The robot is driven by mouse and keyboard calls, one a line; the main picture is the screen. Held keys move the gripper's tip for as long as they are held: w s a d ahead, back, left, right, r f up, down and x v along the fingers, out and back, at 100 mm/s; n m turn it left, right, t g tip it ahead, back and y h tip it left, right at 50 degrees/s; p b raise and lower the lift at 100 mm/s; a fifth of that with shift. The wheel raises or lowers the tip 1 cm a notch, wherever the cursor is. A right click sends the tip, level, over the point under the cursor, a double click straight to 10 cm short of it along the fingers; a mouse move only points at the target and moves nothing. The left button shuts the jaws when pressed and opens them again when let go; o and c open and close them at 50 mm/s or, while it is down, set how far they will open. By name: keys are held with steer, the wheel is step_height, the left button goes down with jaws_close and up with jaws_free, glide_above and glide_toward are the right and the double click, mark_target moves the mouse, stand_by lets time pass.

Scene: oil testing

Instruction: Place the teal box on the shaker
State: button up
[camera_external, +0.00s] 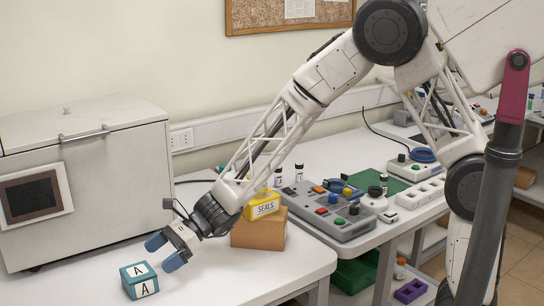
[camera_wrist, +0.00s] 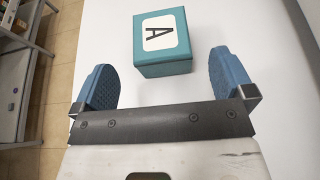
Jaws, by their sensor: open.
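The teal box (camera_external: 139,281) is a small cube with white labels marked with a black A. It sits on the white table near the front left in the external view. In the wrist view the teal box (camera_wrist: 177,67) is ahead of the fingertips, roughly between their lines. My gripper (camera_external: 164,253) has blue fingers, open and empty, just behind and above the box. The fingers also show apart in the wrist view (camera_wrist: 166,80). I cannot tell for certain which device is the shaker; a grey device with coloured knobs (camera_external: 325,226) stands on the table to the right.
A large grey-white cabinet (camera_external: 100,210) stands behind the box on the left. A cardboard box (camera_external: 258,235) with a yellow SEALS box (camera_external: 262,208) on it stands right of my gripper. Small bottles, a green mat (camera_external: 362,183) and another button device (camera_external: 413,170) lie farther right.

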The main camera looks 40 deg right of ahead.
stand_by(0.5)
steer(key=s+d+r+n+t+h, duration=0.1)
steer(key=s+d+r+n+h, duration=0.3)
steer(key=d, duration=1.2)
steer(key=s+d+r+n+h, duration=0.5)
steer(key=s+d+n, duration=0.3)
steer(key=s+d, duration=0.5)
steer(key=s+d+r+n+t+h, duration=0.1)
steer(key=s+d+r+n+h, duration=0.3)
steer(key=s+d, duration=0.5)
steer(key=d+r+n, duration=0.1)
steer(key=d+r, duration=0.1)
steer(key=d, duration=0.8)
steer(key=shift+s+d+r+n+t+h, duration=0.2)
steer(key=shift+s+n+t+h, duration=0.1)
steer(key=shift+n, duration=0.1)
